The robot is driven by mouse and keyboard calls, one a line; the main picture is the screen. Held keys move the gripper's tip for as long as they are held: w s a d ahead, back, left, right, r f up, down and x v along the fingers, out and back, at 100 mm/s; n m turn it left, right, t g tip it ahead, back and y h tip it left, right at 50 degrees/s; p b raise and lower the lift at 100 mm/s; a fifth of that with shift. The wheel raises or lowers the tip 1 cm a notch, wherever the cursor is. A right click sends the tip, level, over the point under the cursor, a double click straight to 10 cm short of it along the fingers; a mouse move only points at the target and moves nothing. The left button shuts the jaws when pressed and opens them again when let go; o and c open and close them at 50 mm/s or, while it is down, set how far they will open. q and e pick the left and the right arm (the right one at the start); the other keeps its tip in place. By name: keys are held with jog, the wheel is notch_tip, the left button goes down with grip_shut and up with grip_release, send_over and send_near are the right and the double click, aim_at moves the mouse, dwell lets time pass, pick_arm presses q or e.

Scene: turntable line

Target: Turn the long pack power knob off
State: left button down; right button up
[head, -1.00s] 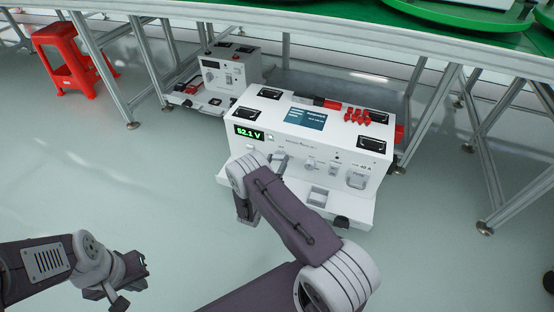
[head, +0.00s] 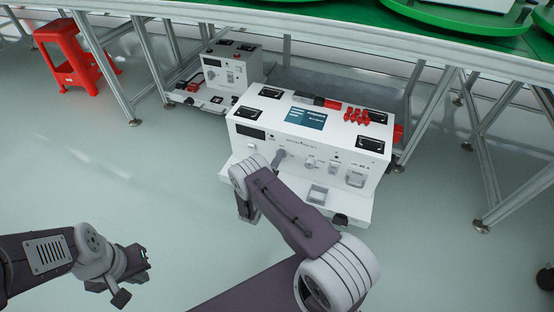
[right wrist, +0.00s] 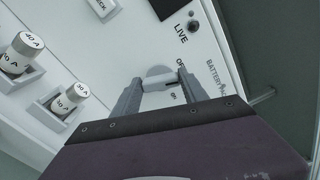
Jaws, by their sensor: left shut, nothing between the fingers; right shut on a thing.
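The long pack (head: 240,150) is the big white unit in the front. Its display (head: 250,132) is dark. In the right wrist view, its grey power knob (right wrist: 158,75) stands beside OFF and ON lettering, near a dark lamp (right wrist: 193,26) marked LIVE. My right gripper (right wrist: 158,86) is shut on the knob's bar. In the head view my right wrist (head: 248,178) is close in front of the panel and partly covers it. My left gripper (head: 140,258) is shut and empty at the lower left, above the floor, apart from the pack.
A smaller white unit (head: 230,72) stands behind the long pack. A red stool (head: 72,55) is at the upper left. Metal table legs (head: 487,160) stand on the right. The left floor is clear.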

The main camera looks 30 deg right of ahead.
jog(key=shift+f+n, duration=0.1)
jog(key=shift+n, duration=1.8)
jog(key=o, duration=1.4)
jog(key=p+v, duration=0.4)
jog(key=v, duration=0.5)
jog(key=shift+p, duration=0.3)
